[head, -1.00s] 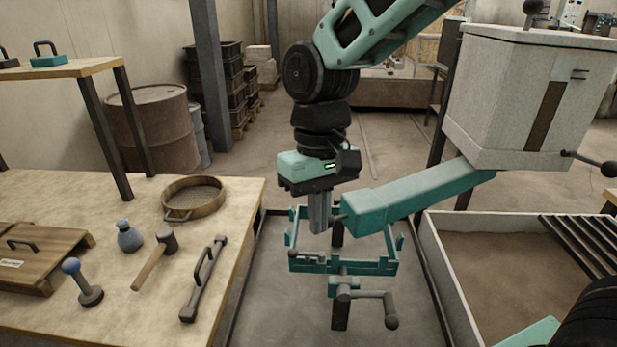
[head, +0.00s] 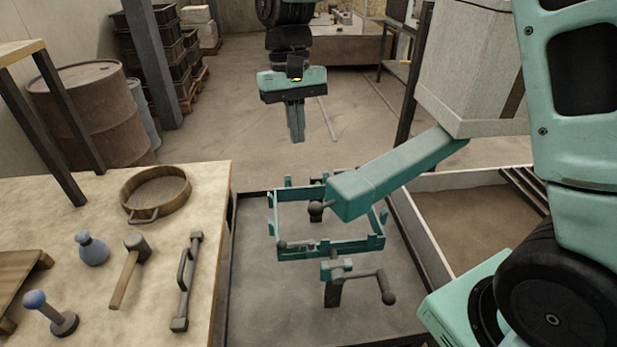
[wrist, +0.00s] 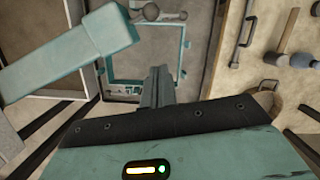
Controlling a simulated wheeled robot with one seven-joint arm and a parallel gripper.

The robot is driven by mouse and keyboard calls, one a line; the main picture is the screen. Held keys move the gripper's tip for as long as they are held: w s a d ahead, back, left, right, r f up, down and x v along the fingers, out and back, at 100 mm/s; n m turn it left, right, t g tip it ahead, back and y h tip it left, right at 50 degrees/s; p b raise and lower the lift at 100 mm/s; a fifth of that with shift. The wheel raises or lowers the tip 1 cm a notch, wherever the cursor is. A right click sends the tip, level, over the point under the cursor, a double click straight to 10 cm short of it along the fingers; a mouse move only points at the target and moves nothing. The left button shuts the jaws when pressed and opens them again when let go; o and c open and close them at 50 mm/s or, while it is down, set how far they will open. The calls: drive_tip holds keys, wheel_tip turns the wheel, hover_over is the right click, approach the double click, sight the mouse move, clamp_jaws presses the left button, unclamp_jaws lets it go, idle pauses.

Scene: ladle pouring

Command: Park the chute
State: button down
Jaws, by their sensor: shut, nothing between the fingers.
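The teal chute (head: 395,180) slopes down from the pale box-shaped hopper (head: 465,70), with its lower end over the near right part of the teal square frame (head: 335,249). A dark ball knob (head: 316,209) sits beside the chute's lower end. My gripper (head: 297,138) points down, shut and empty, in the air beyond the frame and to the left of the chute, touching neither. In the wrist view the chute (wrist: 65,58) lies left of my gripper's fingers (wrist: 157,75), and the frame (wrist: 140,62) is below them.
A crank handle (head: 385,287) stands at the frame's near side. The workbench (head: 215,185) at left holds a round sieve (head: 157,190), a mallet (head: 130,268), a bar with a handle (head: 187,280) and a blue flask (head: 92,249). A sand-coloured bin (head: 470,220) is at right.

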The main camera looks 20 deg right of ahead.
drive_tip(key=shift+w+d+r, duration=0.1)
drive_tip(key=shift+w+d, duration=0.25)
drive_tip(key=shift+w, duration=0.1)
drive_tip(key=s+f+p, duration=0.3)
drive_tip(key=s+f, duration=0.3)
drive_tip(key=f, duration=0.4)
drive_tip(key=shift+s+a+f, duration=0.15)
drive_tip(key=shift+a+f, duration=0.1)
drive_tip(key=shift+a, duration=0.05)
